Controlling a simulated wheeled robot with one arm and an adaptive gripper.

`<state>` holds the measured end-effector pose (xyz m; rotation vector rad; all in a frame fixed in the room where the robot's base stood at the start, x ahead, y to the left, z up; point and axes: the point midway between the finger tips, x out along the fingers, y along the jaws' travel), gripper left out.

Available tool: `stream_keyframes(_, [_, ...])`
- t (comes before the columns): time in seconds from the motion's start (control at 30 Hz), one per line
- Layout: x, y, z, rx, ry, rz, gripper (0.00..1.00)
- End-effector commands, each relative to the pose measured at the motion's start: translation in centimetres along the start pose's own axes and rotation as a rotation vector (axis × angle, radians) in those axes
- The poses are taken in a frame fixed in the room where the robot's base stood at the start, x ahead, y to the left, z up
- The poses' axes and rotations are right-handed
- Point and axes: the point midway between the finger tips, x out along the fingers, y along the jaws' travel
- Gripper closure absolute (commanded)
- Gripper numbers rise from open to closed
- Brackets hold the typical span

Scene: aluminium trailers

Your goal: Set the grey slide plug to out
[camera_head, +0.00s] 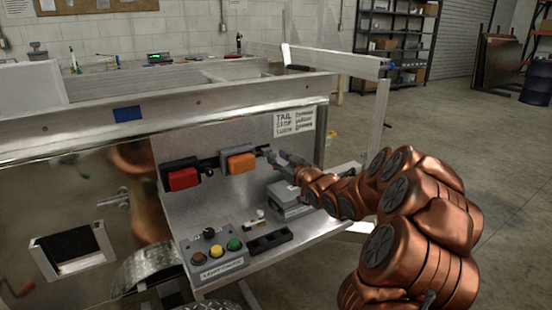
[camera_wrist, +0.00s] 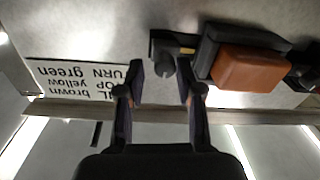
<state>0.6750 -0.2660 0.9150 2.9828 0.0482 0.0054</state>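A dark grey plug (camera_wrist: 163,66) shows in the wrist view beside the orange lamp (camera_wrist: 250,68), with a brass-coloured pin between them. I take it for the grey slide plug. My gripper (camera_wrist: 160,70) is open, with one finger on each side of the plug in the picture. I cannot tell whether the fingers touch it or how far off they are. In the head view my gripper (camera_head: 272,156) is at the panel, just right of the orange lamp (camera_head: 241,162), and it largely hides the plug.
The upright metal panel (camera_head: 230,128) also bears a red lamp (camera_head: 183,178) and a wiring label (camera_head: 294,122). Below are a grey box (camera_head: 288,200), a button box (camera_head: 214,254) and a black tray (camera_head: 270,243) on a shelf. Open floor lies right.

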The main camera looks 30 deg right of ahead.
Motion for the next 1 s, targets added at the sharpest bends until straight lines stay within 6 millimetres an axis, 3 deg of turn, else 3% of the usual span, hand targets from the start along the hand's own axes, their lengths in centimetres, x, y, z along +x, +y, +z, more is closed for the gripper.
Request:
stream_keyframes(0.6, [-8.4,0.1,0.0,0.001,-0.002,0.003,0.65])
stream_keyframes(1.0, [-10.2,0.0,0.1,0.001,-0.002,0.001,0.65])
